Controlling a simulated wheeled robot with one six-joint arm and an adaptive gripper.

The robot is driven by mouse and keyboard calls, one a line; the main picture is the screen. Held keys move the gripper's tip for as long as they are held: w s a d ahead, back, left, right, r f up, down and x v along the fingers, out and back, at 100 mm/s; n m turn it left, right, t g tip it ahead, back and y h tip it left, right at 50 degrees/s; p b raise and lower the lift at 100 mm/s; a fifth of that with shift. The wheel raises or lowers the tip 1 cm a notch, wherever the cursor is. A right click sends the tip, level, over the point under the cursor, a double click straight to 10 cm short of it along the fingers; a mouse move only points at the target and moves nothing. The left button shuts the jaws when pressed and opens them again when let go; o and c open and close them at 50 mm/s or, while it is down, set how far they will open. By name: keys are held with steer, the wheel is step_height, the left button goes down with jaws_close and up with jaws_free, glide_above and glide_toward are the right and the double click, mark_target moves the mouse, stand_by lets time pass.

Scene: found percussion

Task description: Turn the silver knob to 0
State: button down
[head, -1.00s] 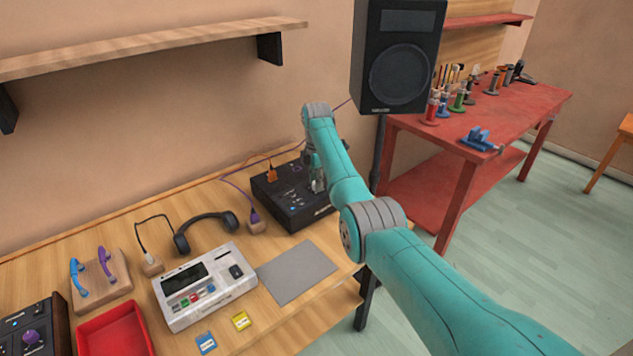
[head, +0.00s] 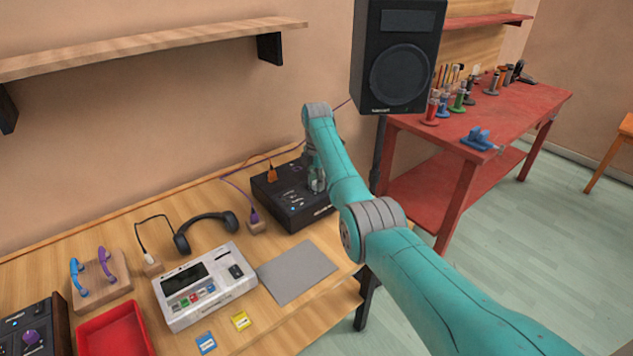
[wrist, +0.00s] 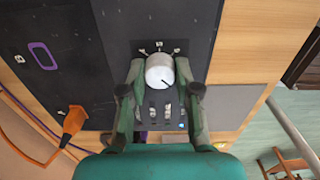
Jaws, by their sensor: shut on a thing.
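The silver knob (wrist: 160,72) shows in the wrist view on top of a black box. It is round, with a dark pointer line that runs toward the lower right of that view. Small white marks sit around its far side, too small to read surely. My gripper (wrist: 160,76) has one finger on each side of the knob and is shut on it. In the head view my gripper (head: 316,180) reaches down onto the right part of the black box (head: 285,205), and the knob cannot be made out there.
An orange plug (wrist: 73,120) with a cable stands at the box's edge. Headphones (head: 207,232), a white device (head: 205,290), a grey mat (head: 298,272) and a red tray (head: 115,330) lie on the wooden table. A black speaker (head: 398,60) stands behind my arm.

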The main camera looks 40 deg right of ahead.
steer(key=c, duration=0.8)
jaws_free()
step_height(320, 180, up, 12)
steer(key=shift+r, duration=0.1)
